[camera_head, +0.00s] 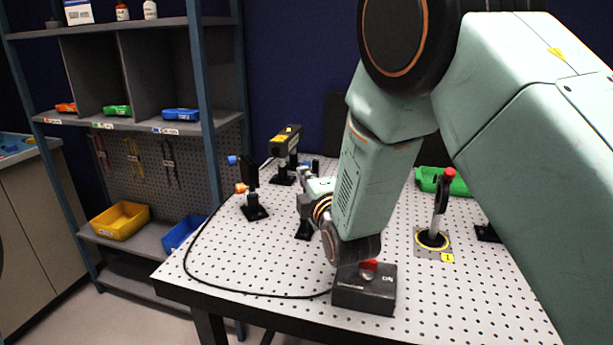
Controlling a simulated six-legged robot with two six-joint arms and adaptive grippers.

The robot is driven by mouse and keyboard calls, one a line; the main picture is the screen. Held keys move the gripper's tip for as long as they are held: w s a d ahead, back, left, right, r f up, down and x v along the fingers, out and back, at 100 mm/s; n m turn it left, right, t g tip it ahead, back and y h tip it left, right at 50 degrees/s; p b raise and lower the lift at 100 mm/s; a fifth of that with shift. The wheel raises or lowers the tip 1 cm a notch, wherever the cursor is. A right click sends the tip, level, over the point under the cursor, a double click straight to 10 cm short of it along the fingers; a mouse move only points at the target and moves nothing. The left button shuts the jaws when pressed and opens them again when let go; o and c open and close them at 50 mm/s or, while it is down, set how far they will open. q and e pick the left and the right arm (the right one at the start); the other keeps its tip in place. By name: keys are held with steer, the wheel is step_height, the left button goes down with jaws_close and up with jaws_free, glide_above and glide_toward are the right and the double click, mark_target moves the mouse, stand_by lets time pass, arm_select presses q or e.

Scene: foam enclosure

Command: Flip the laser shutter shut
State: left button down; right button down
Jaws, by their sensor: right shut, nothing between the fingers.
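I cannot tell for sure whether this lever is the laser shutter. A black and yellow box (287,141), perhaps the laser, stands on a post at the back. My right gripper (304,176) is small and partly hidden by its wrist. It is shut and empty, above the middle of the table near the optics posts, well left of the lever. My left gripper is not in view.
A black mount with a blue knob (250,185) stands at the left. A dark control box (364,288) with a red part on top sits at the front edge, its black cable looping left. A green tray (428,178) lies behind the lever. Shelves with bins stand left.

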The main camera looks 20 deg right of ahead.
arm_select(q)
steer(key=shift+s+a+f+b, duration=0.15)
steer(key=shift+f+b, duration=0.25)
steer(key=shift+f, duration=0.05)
arm_select(e)
steer(key=w+d, duration=0.1)
steer(key=w, duration=0.1)
steer(key=w+d, duration=0.1)
steer(key=w, duration=0.1)
steer(key=shift+d+r, duration=0.1)
steer(key=shift+d, duration=0.2)
